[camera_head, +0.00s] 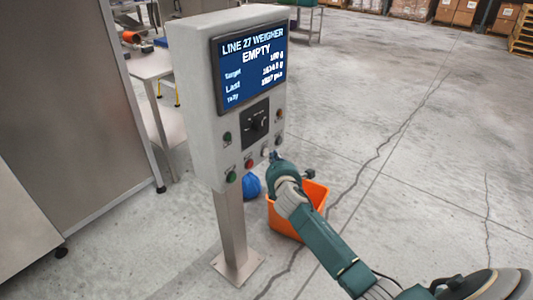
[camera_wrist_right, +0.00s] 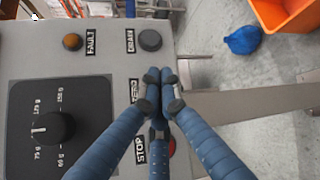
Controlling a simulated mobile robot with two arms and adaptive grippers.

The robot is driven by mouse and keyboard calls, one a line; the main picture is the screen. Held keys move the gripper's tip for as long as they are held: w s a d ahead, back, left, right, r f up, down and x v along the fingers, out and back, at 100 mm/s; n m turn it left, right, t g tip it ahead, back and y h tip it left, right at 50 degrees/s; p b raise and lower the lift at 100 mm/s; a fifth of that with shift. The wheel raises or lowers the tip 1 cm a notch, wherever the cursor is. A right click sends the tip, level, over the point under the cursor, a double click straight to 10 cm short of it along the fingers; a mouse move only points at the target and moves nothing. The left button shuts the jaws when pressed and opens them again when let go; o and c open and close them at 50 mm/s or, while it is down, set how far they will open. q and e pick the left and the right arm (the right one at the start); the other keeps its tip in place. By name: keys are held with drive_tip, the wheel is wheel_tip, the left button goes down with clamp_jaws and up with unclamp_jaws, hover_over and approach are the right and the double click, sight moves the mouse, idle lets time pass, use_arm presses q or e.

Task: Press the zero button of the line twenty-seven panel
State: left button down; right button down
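The line 27 weigher panel (camera_head: 200,95) stands on a post, its screen (camera_head: 250,65) reading "LINE 27 WEIGHER" and "EMPTY". Along its lower front sit a green button (camera_head: 231,177), a red button (camera_head: 249,163) and a pale button (camera_head: 265,152). My right gripper (camera_head: 275,156) is right beside the pale button. In the right wrist view its blue fingers (camera_wrist_right: 163,78) are shut together, empty, over the spot beside the ZERO label (camera_wrist_right: 134,92). They hide the zero button there, and I cannot tell whether they touch it. My left gripper is not in view.
The drain button (camera_wrist_right: 150,40), the red stop button (camera_wrist_right: 172,147) and a selector knob (camera_wrist_right: 53,128) are close to the fingers. An orange crate (camera_head: 285,222) and a blue bag (camera_head: 250,186) are on the floor behind the post. Open floor lies to the right.

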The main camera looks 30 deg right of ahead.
drive_tip(key=shift+w+a, duration=0.15)
drive_tip(key=shift+w, duration=0.25)
drive_tip(key=shift+w+a, duration=0.15)
drive_tip(key=shift+w, duration=0.2)
idle(0.8)
drive_tip(key=shift+s+r, duration=0.1)
drive_tip(key=shift+s+d+p, duration=0.25)
drive_tip(key=shift+s+p, duration=0.1)
drive_tip(key=shift+s, duration=0.3)
drive_tip(key=s, duration=0.1)
drive_tip(key=s+d+p, duration=0.1)
drive_tip(key=s, duration=0.1)
drive_tip(key=s+d+p, duration=0.1)
drive_tip(key=shift+s, duration=0.35)
